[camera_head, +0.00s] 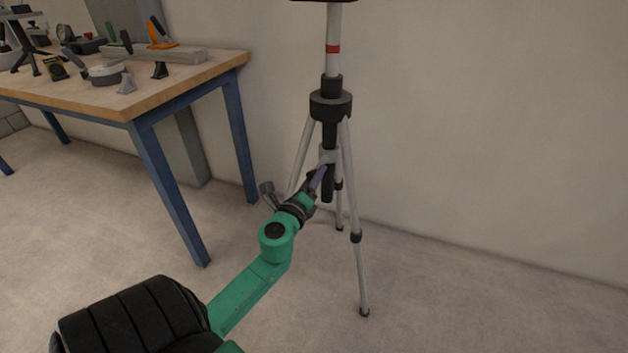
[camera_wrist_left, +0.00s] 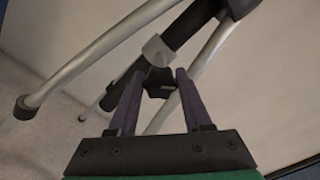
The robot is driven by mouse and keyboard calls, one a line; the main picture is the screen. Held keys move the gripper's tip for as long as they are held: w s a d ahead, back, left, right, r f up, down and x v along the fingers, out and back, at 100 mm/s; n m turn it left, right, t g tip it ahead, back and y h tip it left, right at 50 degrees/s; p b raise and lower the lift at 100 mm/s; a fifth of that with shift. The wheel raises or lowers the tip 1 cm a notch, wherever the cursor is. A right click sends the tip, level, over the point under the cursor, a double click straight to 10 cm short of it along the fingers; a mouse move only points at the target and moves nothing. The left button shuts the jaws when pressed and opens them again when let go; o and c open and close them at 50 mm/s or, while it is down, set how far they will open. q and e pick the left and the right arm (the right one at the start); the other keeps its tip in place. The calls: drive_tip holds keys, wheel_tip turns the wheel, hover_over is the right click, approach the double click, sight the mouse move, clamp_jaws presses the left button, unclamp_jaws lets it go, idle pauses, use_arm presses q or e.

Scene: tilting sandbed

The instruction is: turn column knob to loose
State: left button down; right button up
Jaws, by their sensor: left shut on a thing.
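A tripod with grey legs (camera_head: 359,270) stands on the floor by the wall, with a black collar (camera_head: 330,105) and a white column (camera_head: 334,20) with a red band above it. The column knob (camera_wrist_left: 160,83) is small, black and lobed, on the dark lower column below a grey collar (camera_wrist_left: 157,50). My left gripper (camera_head: 322,172) reaches the tripod's centre between the legs. In the left wrist view its purple fingers (camera_wrist_left: 158,78) stand on either side of the knob, shut on it. In the head view the gripper largely hides the knob. My right gripper is out of view.
A workbench (camera_head: 190,78) with a wooden top and blue legs stands at the left, with tools and clamps on it. The tripod legs surround my gripper closely. The wall (camera_head: 480,120) is behind the tripod. The floor (camera_head: 470,300) at the right is clear.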

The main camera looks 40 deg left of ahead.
use_arm(q)
drive_tip(key=n, duration=0.3)
drive_tip(key=shift+n, duration=0.9)
drive_tip(key=n, duration=0.2)
drive_tip(key=shift+n, duration=0.3)
drive_tip(key=shift+n+p, duration=0.45)
drive_tip(key=shift+n, duration=0.95)
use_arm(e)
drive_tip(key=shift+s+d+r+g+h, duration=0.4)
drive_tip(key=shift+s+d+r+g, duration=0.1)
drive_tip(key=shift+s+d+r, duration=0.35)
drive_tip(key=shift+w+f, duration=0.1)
use_arm(q)
drive_tip(key=shift+c, duration=1.8)
unclamp_jaws()
